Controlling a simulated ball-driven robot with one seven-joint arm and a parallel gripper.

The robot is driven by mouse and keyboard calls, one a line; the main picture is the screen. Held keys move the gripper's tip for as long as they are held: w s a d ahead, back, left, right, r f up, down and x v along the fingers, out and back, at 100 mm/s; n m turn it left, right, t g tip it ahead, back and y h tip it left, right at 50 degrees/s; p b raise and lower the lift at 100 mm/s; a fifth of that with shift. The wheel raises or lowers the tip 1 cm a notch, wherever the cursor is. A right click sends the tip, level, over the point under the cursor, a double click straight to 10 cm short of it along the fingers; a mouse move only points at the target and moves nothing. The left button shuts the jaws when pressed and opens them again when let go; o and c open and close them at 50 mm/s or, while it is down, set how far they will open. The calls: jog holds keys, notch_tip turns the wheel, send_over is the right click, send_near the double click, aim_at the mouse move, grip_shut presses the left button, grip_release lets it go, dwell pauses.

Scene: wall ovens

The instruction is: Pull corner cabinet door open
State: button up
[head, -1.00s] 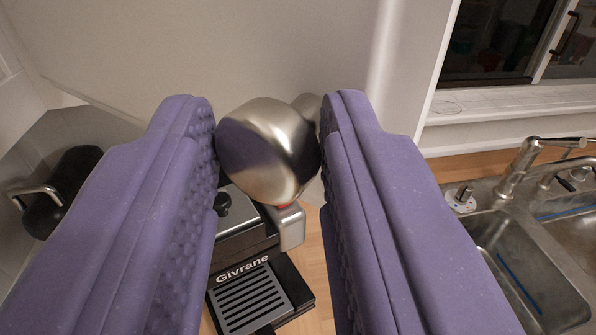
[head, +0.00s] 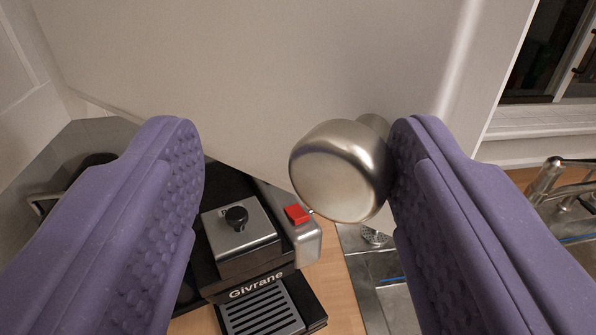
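The corner cabinet door (head: 250,60) is a pale panel filling the upper part of the head view. Its lower edge slants down to the right above the counter. A round brushed-metal knob (head: 338,172) sticks out from it near its right edge. My gripper (head: 292,150) has two purple padded fingers, spread open with the knob between them. The right finger is against or very close to the knob's right side. A wide gap separates the left finger from the knob. How far the door stands open cannot be told.
Below the door, a coffee machine (head: 240,250) marked Givrane, with a red switch, stands on the wooden counter (head: 335,290). A metal sink (head: 390,290) and faucet (head: 545,185) are at the right, under a window (head: 550,50). A pale wall is at the left.

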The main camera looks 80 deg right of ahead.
dwell(0.4)
jog(key=s+a+r+b, duration=0.1)
jog(key=s+a+r, duration=0.1)
jog(key=s, duration=0.5)
jog(key=s+a+r+b, duration=0.1)
jog(key=s+r+b, duration=0.1)
jog(key=s, duration=0.6)
jog(key=shift+s+a+r, duration=0.25)
jog(key=shift+a+r, duration=0.15)
jog(key=shift+r, duration=0.05)
